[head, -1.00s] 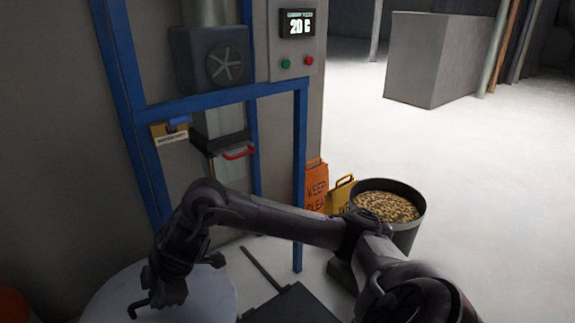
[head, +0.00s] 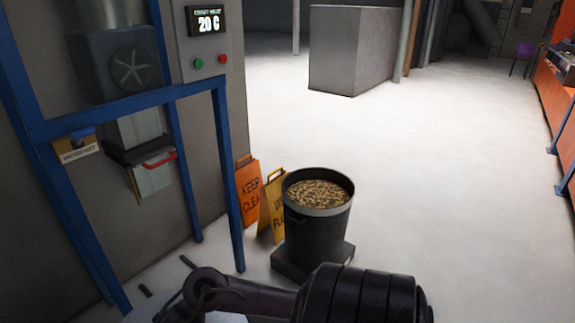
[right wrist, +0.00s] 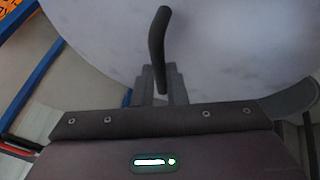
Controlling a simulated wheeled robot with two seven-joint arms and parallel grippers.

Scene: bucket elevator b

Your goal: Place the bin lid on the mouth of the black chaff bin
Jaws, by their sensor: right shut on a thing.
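The black chaff bin (head: 312,240) stands on a low dark base in the middle of the head view, its round mouth open and grain (head: 320,193) showing near the rim. The bin lid (right wrist: 230,50) is a large pale grey disc with a dark bent handle (right wrist: 158,45) in the right wrist view. My right gripper (right wrist: 160,95) is shut on that handle. Only a sliver of the lid shows at the bottom left of the head view, well apart from the bin. My left gripper is not in view.
An orange sign (head: 249,190) and a yellow sign (head: 273,205) lean left of the bin. A blue frame (head: 228,180) with a control box (head: 207,50) stands further left. Open pale floor lies right of the bin, with a grey block (head: 350,50) behind.

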